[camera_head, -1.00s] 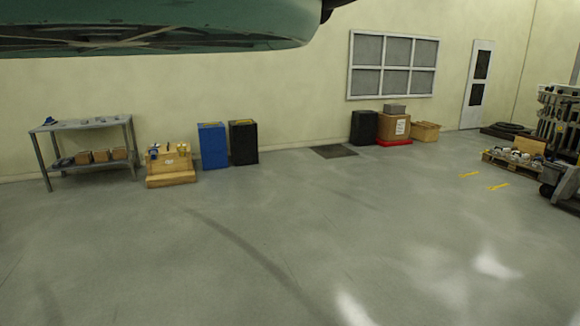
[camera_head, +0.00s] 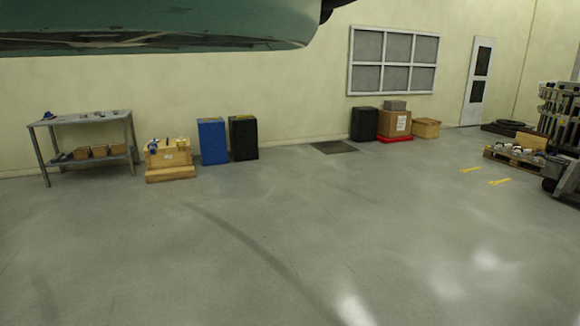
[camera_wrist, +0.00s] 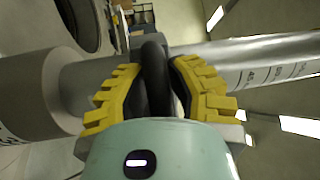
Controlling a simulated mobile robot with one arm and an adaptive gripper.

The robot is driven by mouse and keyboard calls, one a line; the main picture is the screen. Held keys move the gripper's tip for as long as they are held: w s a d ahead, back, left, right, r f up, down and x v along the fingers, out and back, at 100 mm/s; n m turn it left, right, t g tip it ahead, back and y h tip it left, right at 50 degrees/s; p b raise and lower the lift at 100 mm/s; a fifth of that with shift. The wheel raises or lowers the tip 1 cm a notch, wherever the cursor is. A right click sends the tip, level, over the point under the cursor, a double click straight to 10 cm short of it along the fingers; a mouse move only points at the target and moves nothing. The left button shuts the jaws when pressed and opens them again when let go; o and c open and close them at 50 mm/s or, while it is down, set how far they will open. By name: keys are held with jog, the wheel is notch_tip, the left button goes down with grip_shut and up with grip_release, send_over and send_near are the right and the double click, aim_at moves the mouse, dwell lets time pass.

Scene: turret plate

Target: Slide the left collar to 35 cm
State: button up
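In the wrist view a silver bar (camera_wrist: 260,62) runs across the picture, with printed scale marks and figures toward its right end. A black ring-like piece (camera_wrist: 155,75), which looks like the collar, stands up around or against the bar at the middle. My gripper (camera_wrist: 158,90) has its yellow ribbed fingers on either side of this black piece and appears shut on it. A thicker grey cylinder (camera_wrist: 28,95) lies to the left along the bar. The collar's exact scale reading is hidden by my fingers. The head view shows neither the bar nor my gripper clearly.
In the head view a grey workbench (camera_head: 82,122), a wooden step box (camera_head: 170,174), a blue bin (camera_head: 212,142) and a black bin (camera_head: 243,138) stand along the wall. A loaded pallet (camera_head: 515,160) is at right. The floor between is open.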

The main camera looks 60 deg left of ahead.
jog(key=o, duration=0.5)
jog(key=shift+o, duration=0.2)
jog(key=v, duration=0.7)
jog(key=shift+a, duration=0.2)
jog(key=shift+s, duration=0.15)
